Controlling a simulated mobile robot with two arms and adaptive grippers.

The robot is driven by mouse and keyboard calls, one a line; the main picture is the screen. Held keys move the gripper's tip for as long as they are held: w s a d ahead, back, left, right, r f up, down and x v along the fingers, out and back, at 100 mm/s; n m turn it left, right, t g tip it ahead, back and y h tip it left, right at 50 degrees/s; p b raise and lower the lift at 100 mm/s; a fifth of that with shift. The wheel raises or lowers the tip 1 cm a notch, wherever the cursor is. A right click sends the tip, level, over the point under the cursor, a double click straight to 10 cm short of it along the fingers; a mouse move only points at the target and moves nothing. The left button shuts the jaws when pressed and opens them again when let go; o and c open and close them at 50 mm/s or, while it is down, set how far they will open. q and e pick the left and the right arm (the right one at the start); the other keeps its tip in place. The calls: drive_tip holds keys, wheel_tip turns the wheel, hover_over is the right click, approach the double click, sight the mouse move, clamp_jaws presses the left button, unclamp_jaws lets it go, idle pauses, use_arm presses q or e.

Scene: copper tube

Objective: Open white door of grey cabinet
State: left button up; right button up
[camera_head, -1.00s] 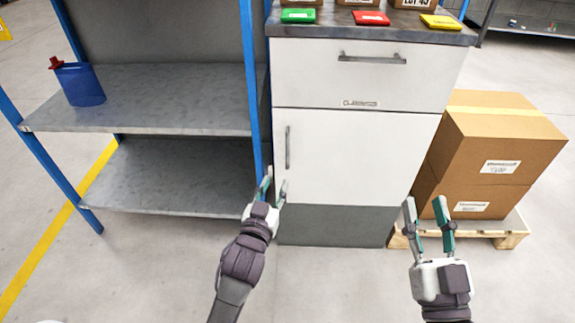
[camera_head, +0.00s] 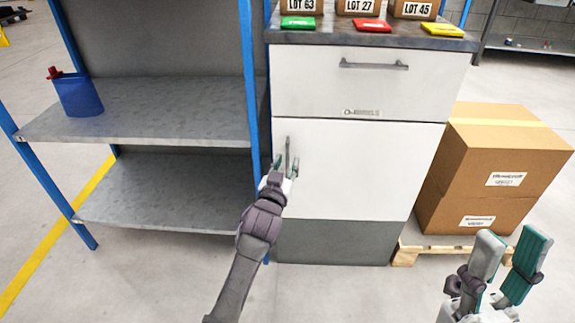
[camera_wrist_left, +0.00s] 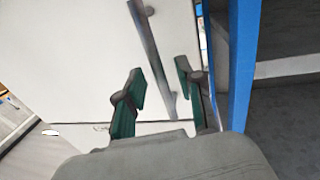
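The cabinet (camera_head: 330,242) has a grey base and a white door (camera_head: 360,175), which is closed. A vertical grey bar handle (camera_head: 288,146) sits near the door's left edge. My left gripper (camera_head: 286,163) is at the lower part of this handle with its fingers apart. In the left wrist view, the handle (camera_wrist_left: 151,43) runs between the two open fingertips (camera_wrist_left: 160,72); I cannot tell whether either finger touches it. My right gripper (camera_head: 512,243) is open and empty at the lower right, away from the cabinet.
A white drawer (camera_head: 350,85) with a horizontal handle is above the door. A blue-framed shelf (camera_head: 165,190) stands close on the left. Cardboard boxes (camera_head: 495,170) on a pallet (camera_head: 410,250) stand on the right. Floor in front is clear.

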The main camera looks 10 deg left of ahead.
use_arm(q)
drive_tip(key=shift+w, duration=0.8)
drive_tip(key=shift+c, duration=0.2)
clamp_jaws()
